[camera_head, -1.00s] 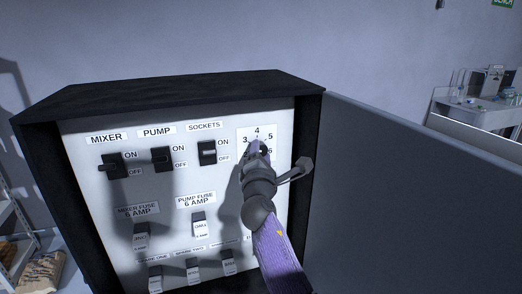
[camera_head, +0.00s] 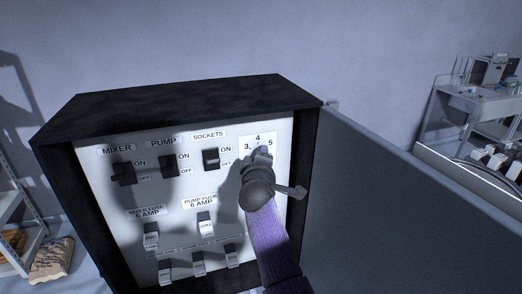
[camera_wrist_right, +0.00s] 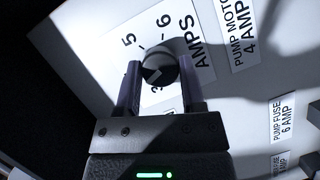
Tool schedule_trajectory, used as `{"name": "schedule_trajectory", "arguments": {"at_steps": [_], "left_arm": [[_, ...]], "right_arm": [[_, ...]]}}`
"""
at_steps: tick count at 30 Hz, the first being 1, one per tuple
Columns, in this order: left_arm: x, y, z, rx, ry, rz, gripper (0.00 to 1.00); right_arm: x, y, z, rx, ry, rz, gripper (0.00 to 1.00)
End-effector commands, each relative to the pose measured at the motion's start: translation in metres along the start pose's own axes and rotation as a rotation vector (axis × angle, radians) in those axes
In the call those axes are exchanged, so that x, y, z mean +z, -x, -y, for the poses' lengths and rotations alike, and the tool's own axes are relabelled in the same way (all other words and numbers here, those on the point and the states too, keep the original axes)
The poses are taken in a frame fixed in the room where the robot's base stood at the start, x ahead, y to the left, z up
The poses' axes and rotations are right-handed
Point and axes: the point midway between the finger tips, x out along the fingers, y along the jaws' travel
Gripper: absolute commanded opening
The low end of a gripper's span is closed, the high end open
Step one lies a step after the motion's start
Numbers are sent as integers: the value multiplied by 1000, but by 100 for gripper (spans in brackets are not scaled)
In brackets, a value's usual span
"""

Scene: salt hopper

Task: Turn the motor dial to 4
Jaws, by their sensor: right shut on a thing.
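The motor dial (camera_wrist_right: 160,68) is a dark round knob on a white scale plate (camera_head: 259,139) marked with numbers, at the upper right of the panel. In the right wrist view a pale mark on the knob seems to face down and left, but I cannot tell which number it points at. The 5 and 6 show; the 4 is hidden there, though it shows above my gripper in the head view. My right gripper (camera_wrist_right: 160,85) is shut on the dial, one finger on each side; in the head view the gripper (camera_head: 262,155) covers the knob. My left gripper is out of view.
The mixer switch (camera_head: 123,173), pump switch (camera_head: 168,163) and sockets switch (camera_head: 210,159) sit left of the dial. Several fuses, including the pump fuse (camera_head: 205,224), are below. The open grey door (camera_head: 400,200) stands close on the right of my arm.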

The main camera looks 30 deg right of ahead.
Motion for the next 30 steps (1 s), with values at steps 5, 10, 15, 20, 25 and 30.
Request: {"name": "schedule_trajectory", "arguments": {"at_steps": [5, 10, 15, 20, 25, 30], "left_arm": [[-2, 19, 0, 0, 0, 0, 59], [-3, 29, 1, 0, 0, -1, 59], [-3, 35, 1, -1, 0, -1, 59], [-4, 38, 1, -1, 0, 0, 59], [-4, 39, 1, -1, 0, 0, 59], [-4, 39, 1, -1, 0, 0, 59]], "right_arm": [[0, 0, -3, -54, -120, -1, 0], [0, 0, -3, -92, -213, -3, 0], [1, 0, -2, -119, -273, -4, 0], [1, 0, -1, -132, -305, -6, 0], [2, 0, 0, -138, -318, -6, 0], [2, 0, 0, -139, -319, -6, 0]]}}
